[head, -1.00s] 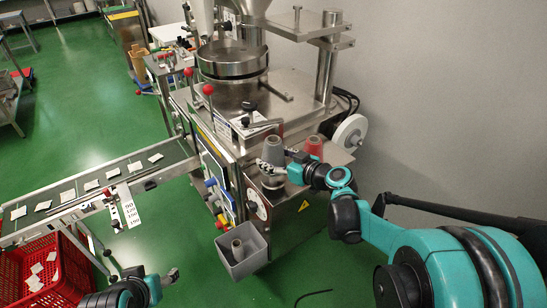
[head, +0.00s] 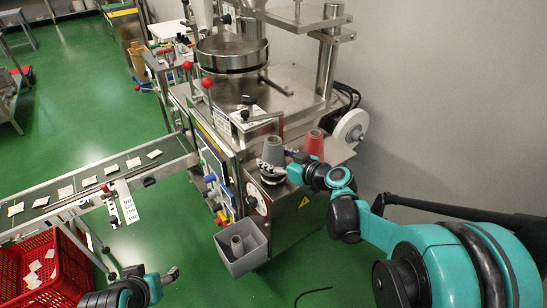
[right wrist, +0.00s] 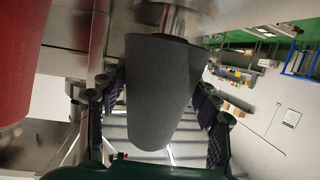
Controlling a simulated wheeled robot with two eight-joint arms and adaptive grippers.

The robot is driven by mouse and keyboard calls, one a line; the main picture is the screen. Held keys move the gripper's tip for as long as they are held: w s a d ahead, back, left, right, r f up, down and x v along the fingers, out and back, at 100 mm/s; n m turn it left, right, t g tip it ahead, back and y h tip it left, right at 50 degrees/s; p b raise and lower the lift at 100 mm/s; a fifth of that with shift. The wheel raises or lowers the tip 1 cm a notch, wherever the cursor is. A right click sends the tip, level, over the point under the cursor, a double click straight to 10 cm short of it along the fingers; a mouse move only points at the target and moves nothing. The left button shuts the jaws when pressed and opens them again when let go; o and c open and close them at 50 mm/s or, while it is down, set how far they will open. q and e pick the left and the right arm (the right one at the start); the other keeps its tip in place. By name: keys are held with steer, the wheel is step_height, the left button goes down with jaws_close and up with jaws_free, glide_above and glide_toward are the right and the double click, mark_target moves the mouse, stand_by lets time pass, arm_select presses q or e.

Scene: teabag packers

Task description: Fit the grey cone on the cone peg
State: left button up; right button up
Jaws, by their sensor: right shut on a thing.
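The grey cone (head: 273,151) is upright, narrow end up, at the machine's front right corner in the head view. My right gripper (head: 271,167) is shut on it from the side. In the right wrist view the cone (right wrist: 160,90) sits between the two dark fingers, with a metal part behind its upper end. The cone peg cannot be made out; whether the cone sits on it or is held above it is unclear. My left gripper (head: 172,275) is low at the left, away from the cone, its jaws too small to read.
A red cone (head: 313,146) stands just right of the grey cone. A grey bin (head: 242,262) with a cone-like piece inside hangs at the machine's front. The conveyor (head: 100,186) carries teabags at left, above a red crate (head: 22,255).

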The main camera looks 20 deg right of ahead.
steer(key=shift+f+b, duration=0.6)
steer(key=shift+f, duration=0.15)
steer(key=o, duration=1.5)
steer(key=v, duration=1.2)
steer(key=s+a+f+m+g+h, duration=0.1)
steer(key=s+a+f+m+g, duration=0.1)
steer(key=s+a+f+g, duration=0.3)
steer(key=shift+s+f+m+g+h, duration=0.15)
steer(key=shift+s+f+m+h, duration=0.55)
steer(key=shift+s, duration=1.05)
steer(key=shift+s+f+m+g+h, duration=0.1)
steer(key=shift+s+f+m+h, duration=0.35)
steer(key=shift+s+f+h, duration=0.95)
steer(key=shift+s+f+m+g+h, duration=0.2)
steer(key=shift+s+m+h, duration=0.45)
steer(key=shift+s, duration=1.45)
